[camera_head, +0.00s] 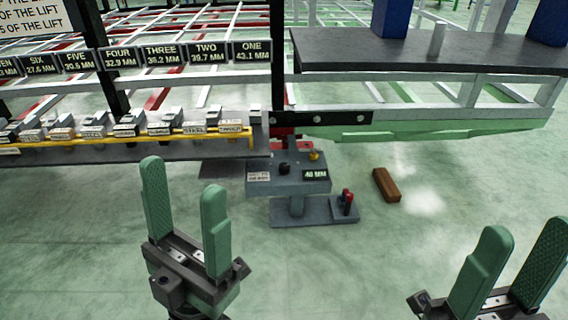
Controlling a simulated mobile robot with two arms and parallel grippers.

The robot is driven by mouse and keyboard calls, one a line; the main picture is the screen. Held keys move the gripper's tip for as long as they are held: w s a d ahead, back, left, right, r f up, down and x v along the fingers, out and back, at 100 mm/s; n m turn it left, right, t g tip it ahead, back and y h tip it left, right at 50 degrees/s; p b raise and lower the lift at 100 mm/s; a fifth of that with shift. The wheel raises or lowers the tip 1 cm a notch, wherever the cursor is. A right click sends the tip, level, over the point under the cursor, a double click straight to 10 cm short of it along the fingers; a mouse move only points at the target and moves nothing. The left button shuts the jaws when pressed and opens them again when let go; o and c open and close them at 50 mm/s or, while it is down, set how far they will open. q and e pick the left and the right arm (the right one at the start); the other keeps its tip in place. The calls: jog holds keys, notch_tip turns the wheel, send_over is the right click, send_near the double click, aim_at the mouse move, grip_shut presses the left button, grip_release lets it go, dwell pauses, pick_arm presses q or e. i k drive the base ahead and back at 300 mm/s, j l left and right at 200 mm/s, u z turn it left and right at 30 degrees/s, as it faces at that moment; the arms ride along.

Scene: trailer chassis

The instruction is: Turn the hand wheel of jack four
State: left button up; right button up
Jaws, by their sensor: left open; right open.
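A row of black readout signs hangs at the upper left. The one marked FOUR (118,57) reads about 32.9 MM, between FIVE and THREE. I cannot make out a hand wheel of jack four. A grey pedestal console (290,186) stands on the floor at the centre, with a black knob (285,168), a yellow button (314,155) and a small display (315,175) that seems to read 40 MM. My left gripper (184,190) is open and empty, left of and nearer than the console. My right gripper (525,240) is open and empty at the lower right.
A grey rail (200,149) with several labelled blocks and a yellow bar runs across the left. A dark tabletop (420,55) is at upper right. A small red-topped device (347,200) stands beside the console. A brown block (386,185) lies on open floor.

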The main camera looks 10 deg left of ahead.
aim_at(284, 168)
jog(key=i, duration=0.95)
